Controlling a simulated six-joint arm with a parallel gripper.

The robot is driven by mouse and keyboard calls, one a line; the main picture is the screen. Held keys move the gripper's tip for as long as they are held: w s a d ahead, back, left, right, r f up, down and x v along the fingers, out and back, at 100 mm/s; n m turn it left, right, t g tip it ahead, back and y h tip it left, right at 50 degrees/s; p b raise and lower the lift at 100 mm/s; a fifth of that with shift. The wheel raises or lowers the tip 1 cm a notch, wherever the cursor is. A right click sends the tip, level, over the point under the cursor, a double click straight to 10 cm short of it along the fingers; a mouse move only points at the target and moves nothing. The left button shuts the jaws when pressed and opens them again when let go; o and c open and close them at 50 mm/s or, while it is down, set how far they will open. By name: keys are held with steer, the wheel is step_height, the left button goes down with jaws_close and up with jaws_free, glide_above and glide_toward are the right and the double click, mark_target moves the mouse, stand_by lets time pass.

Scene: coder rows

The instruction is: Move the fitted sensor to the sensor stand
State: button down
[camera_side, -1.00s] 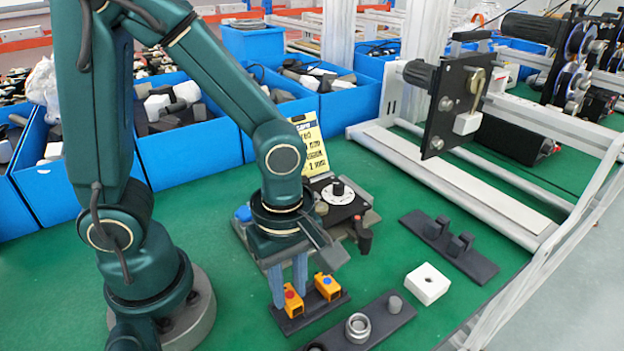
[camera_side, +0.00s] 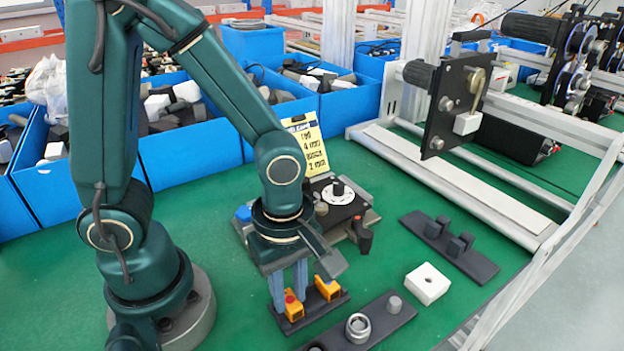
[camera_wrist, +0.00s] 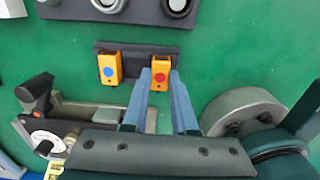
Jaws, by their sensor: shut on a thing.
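Two orange sensors stand on a dark base strip (camera_side: 318,312) on the green table. One has a red top spot, the red-spot sensor (camera_side: 293,308); the other has a blue spot, the blue-spot sensor (camera_side: 328,290). My gripper (camera_side: 291,298) points down with its blue-grey fingers shut on the red-spot sensor. In the wrist view the red-spot sensor (camera_wrist: 160,75) is between the fingertips, and the blue-spot sensor (camera_wrist: 109,70) is left of them, apart. The red-spot sensor still appears at the strip. I cannot tell whether it is lifted.
A fixture with a white dial (camera_side: 338,192) is behind my gripper. A dark strip with posts (camera_side: 450,245), a white block (camera_side: 427,283) and a strip with a metal ring (camera_side: 359,328) lie to the right. Blue bins (camera_side: 190,150) line the back.

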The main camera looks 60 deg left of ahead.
steer(key=shift+f, duration=0.15)
steer(key=c, duration=0.6)
jaws_free()
steer(key=shift+r, duration=2.6)
